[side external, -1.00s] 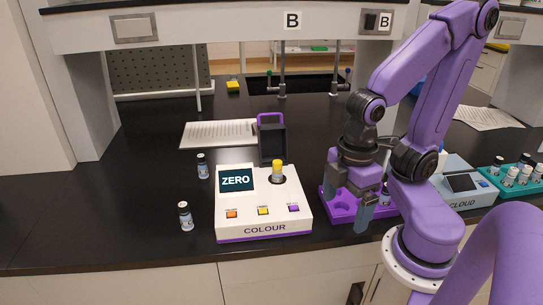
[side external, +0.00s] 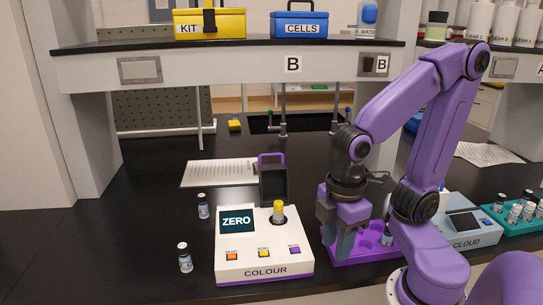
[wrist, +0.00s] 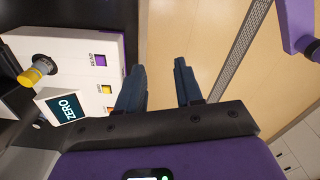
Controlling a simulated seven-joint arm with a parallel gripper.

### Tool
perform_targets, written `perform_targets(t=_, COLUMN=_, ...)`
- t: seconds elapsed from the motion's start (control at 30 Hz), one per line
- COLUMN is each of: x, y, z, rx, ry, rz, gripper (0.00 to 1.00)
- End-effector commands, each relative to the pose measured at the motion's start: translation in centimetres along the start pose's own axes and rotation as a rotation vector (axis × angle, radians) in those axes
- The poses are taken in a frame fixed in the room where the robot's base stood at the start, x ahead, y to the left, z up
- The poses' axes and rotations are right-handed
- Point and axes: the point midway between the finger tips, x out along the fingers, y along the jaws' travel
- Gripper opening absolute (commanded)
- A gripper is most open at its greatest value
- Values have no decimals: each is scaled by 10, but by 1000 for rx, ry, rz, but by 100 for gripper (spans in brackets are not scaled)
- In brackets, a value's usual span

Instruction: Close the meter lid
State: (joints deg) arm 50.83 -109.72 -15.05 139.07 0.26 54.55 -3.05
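The white and purple COLOUR meter (side external: 262,258) stands on the black bench, its screen reading ZERO. Its black lid (side external: 274,187) with a purple handle stands open and upright at the back. A yellow-capped vial (side external: 279,211) sits upright in the meter's well; the cap also shows in the wrist view (wrist: 33,75). My gripper (side external: 337,252) is just right of the meter, pointing down, not touching the lid. In the wrist view my gripper (wrist: 160,75) is open, with nothing between its fingers.
A purple rack (side external: 362,250) is right of my gripper, with a grey CLOUD meter (side external: 468,232) and teal vial rack (side external: 517,220) beyond. Two loose vials (side external: 203,206) (side external: 185,257) stand left of the COLOUR meter. A paper sheet (side external: 218,172) lies behind. A shelf (side external: 235,65) overhangs the back.

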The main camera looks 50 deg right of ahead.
Motion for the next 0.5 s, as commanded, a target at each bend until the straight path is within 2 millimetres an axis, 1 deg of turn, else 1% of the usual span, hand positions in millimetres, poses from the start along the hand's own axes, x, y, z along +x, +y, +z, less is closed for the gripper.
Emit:
perform_targets(t=0.03, x=-6, y=11, z=-12, rx=19, ry=-2, rz=0, gripper=36)
perform_targets(t=0.07, x=-10, y=18, z=-18, rx=29, ry=-5, rz=-1, gripper=36)
perform_targets(t=0.1, x=-16, y=28, z=-27, rx=40, ry=-6, rz=-2, gripper=36)
perform_targets(t=0.17, x=-24, y=47, z=-39, rx=59, ry=-12, rz=-4, gripper=36)
perform_targets(t=0.2, x=-29, y=60, z=-47, rx=71, ry=-14, rz=-5, gripper=36)
perform_targets(t=0.27, x=-37, y=80, z=-56, rx=87, ry=-18, rz=-9, gripper=36)
perform_targets(t=0.33, x=-46, y=105, z=-64, rx=106, ry=-23, rz=-13, gripper=36)
perform_targets(t=0.47, x=-61, y=155, z=-73, rx=142, ry=-28, rz=-22, gripper=36)
perform_targets(t=0.5, x=-65, y=172, z=-73, rx=154, ry=-30, rz=-25, gripper=36)
